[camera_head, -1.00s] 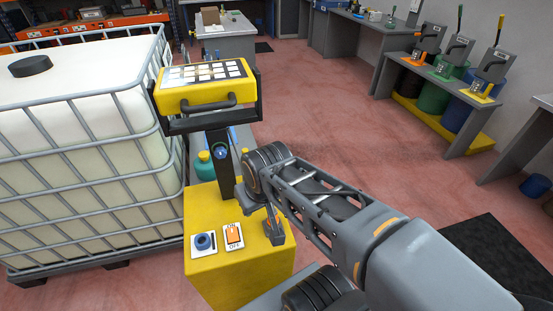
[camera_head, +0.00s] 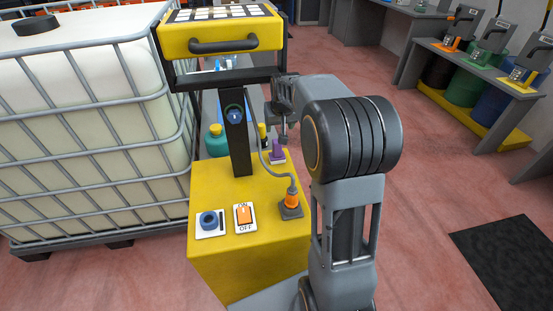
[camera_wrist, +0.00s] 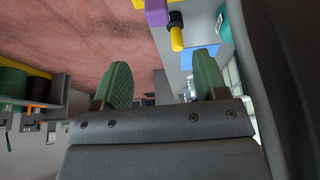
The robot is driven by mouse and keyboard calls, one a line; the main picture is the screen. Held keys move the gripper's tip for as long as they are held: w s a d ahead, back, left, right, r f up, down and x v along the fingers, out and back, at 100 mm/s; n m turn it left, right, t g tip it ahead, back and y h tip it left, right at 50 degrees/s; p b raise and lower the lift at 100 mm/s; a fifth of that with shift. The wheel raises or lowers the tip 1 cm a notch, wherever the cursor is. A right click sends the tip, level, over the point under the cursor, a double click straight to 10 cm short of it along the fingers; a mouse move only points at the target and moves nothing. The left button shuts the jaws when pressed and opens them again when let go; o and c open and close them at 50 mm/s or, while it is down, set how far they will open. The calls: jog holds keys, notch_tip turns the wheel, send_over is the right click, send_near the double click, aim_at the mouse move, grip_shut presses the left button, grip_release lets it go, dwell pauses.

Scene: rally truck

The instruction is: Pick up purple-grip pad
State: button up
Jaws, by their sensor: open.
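The purple-grip pad (camera_head: 277,151) stands at the back right corner of the yellow box top, with a purple upright grip on a pale base. In the wrist view the purple grip (camera_wrist: 157,12) shows at the top edge, partly cut off. My gripper (camera_head: 283,133) is just above and behind the pad in the head view, partly hidden by my arm. In the wrist view its two green fingers (camera_wrist: 164,78) are spread apart with nothing between them. The pad lies beyond the fingertips.
The yellow box (camera_head: 222,263) also carries a blue knob (camera_head: 209,221), an orange ON/OFF switch (camera_head: 244,215) and an orange-banded plug (camera_head: 291,202) with a grey cable. A dark post (camera_head: 237,140) holds the yellow panel (camera_head: 222,34) above. A caged white tank (camera_head: 85,130) stands left.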

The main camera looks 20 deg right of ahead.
send_over(277, 151)
jog(key=f, duration=0.8)
jog(key=shift+w+d+f+b, duration=0.2)
jog(key=shift+w+b, duration=0.1)
jog(key=shift+b, duration=0.05)
jog(key=shift+x, duration=2.65)
jog(key=shift+s, duration=0.15)
jog(key=shift+c, duration=0.5)
jog(key=c, duration=0.9)
